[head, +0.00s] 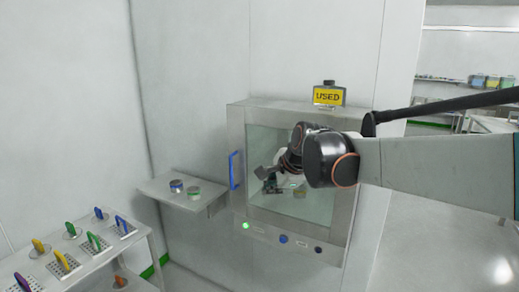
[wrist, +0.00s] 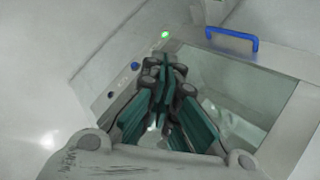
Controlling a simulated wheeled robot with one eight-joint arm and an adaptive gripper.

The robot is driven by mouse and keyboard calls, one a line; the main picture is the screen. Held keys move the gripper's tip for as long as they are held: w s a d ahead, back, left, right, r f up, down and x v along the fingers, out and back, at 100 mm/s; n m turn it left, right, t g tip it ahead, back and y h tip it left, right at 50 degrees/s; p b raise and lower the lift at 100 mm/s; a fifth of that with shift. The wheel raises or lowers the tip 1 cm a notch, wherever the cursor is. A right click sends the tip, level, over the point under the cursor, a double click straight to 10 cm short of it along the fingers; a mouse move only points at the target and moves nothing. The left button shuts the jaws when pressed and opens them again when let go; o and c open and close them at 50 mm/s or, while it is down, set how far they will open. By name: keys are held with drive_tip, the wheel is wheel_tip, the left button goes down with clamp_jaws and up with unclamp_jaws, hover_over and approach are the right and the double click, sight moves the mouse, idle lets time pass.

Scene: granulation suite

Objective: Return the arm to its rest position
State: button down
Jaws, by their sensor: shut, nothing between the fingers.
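My arm reaches in from the right of the head view, with my gripper (head: 268,182) in front of the glass of a wall cabinet. In the wrist view the gripper fingers (wrist: 166,75) are together, with nothing between them. The cabinet door (head: 237,205) has a blue handle (head: 234,171) at its left side and looks closed. The handle also shows in the wrist view (wrist: 232,38). A small can-like object (head: 299,191) shows behind the glass, partly hidden by my arm.
A yellow USED sign (head: 327,96) stands on top. A green light (head: 245,226) glows below the glass. A bench (head: 130,245) at lower left holds several racks with coloured handles.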

drive_tip(key=s+d+f+n+h+b, duration=0.1)
drive_tip(key=s+d+f+n, duration=0.3)
drive_tip(key=s, duration=0.6)
drive_tip(key=s+d+f+n+h+b, duration=0.1)
drive_tip(key=s+d+f+n, duration=0.3)
drive_tip(key=s, duration=0.7)
drive_tip(key=s+d+f+n+h+b, duration=0.1)
drive_tip(key=s+d+f+n, duration=0.3)
drive_tip(key=s+d+n, duration=0.3)
drive_tip(key=s+d, duration=0.1)
drive_tip(key=s, duration=0.2)
drive_tip(key=shift+s+d+h, duration=0.2)
drive_tip(key=shift+s+h, duration=0.05)
drive_tip(key=shift+h, duration=0.15)
